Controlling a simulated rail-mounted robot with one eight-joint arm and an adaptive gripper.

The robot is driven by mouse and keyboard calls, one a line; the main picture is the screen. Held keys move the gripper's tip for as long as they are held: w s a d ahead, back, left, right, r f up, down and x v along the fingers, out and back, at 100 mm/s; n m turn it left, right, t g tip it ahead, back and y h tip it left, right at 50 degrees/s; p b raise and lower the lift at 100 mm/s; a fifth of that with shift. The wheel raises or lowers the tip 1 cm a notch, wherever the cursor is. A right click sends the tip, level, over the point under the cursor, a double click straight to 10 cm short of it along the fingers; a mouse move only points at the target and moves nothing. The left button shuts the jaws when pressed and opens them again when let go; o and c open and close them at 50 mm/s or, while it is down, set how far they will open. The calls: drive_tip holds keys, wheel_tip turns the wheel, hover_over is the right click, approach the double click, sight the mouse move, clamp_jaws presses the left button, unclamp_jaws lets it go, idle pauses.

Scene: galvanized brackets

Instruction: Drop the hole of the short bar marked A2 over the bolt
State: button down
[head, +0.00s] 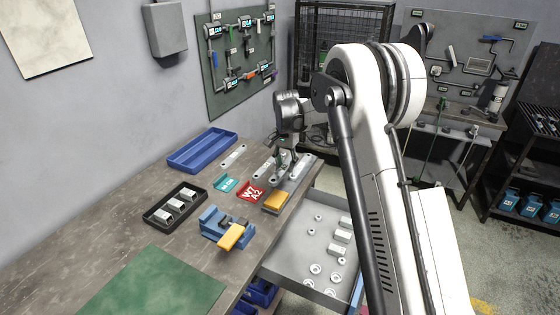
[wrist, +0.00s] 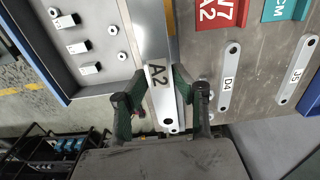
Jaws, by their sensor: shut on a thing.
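My gripper (wrist: 158,92) is shut on the short bar marked A2 (wrist: 158,78), a pale metal bar with rounded ends. In the wrist view it lies lengthwise between the green fingers, with a hole showing at its lower end. Its upper end overlaps a pale metal strip; I cannot tell whether they touch. In the head view my gripper (head: 286,163) is over the far right part of the bench, and its fingers hide most of the bar. I cannot make out the bolt in either view.
Bars marked D4 (wrist: 229,78) and J5 (wrist: 297,70) lie beside a red W7 A2 card (wrist: 219,14). A drawer (head: 300,255) with small parts stands open below the bench edge. A blue vise (head: 214,226), black tray (head: 153,217) and blue tray (head: 202,150) stand nearby.

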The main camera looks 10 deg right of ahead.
drive_tip(key=shift+w+f, duration=0.15)
drive_tip(key=shift+f, duration=0.35)
drive_tip(key=shift+f+b, duration=0.55)
drive_tip(key=shift+f, duration=1.15)
drive_tip(key=shift+b, duration=0.3)
drive_tip(key=shift+f+b, duration=1.65)
drive_tip(key=shift+f, duration=0.4)
drive_tip(key=c, duration=1.3)
unclamp_jaws()
drive_tip(key=shift+r, duration=0.1)
wheel_tip(320, 180, up, 12)
drive_tip(key=shift+f, duration=0.1)
